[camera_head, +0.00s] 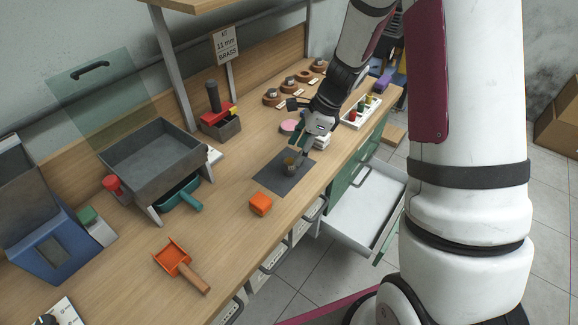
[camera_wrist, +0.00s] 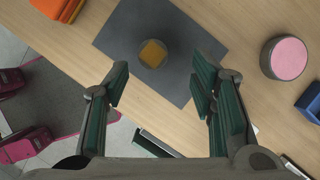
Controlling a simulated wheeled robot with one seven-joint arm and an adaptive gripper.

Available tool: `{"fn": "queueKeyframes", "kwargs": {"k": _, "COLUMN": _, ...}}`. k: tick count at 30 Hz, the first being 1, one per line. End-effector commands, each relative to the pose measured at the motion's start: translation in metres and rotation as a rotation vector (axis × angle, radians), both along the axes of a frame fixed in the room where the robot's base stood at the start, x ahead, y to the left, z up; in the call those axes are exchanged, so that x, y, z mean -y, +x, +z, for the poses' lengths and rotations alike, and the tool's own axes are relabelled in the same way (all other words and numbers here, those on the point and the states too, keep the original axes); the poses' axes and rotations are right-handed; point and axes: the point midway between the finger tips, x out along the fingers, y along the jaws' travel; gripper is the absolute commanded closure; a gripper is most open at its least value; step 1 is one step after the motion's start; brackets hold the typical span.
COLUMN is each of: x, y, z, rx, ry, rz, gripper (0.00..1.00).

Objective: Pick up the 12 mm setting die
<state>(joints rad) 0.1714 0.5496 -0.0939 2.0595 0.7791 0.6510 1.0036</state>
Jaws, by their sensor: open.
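A short round grey piece with an amber top (camera_wrist: 152,54) stands upright on the dark grey mat (camera_wrist: 112,40) in the wrist view; the head view shows it small on the same mat (camera_head: 289,166). My gripper (camera_wrist: 162,88) is open and empty, above the near side of the mat, with the round piece ahead of its fingers and apart from them. In the head view my gripper (camera_head: 301,158) hangs just above the mat. Several round brown holders (camera_head: 272,97) with small pieces and white labels stand along the bench back. No size marking is readable, so I cannot tell which is the 12 mm setting die.
An orange block (camera_head: 260,204) lies near the mat, and a pink-topped round (camera_wrist: 286,57) stands to its right in the wrist view. A sign (camera_head: 226,47) reads 11 mm brass. A white drawer (camera_head: 352,215) stands open below the bench. A grey tray (camera_head: 150,160) stands left.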

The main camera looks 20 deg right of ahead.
Motion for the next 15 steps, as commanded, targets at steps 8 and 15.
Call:
{"fn": "queueKeyframes", "kwargs": {"k": 8, "x": -0.018, "y": -0.003, "z": -0.025, "rx": -0.005, "ry": 0.002, "rz": 0.001, "gripper": 0.49}}
{"fn": "queueKeyframes", "kwargs": {"k": 15, "x": -0.026, "y": 0.001, "z": -0.047, "rx": -0.001, "ry": 0.000, "rz": 0.001, "gripper": 0.49}}
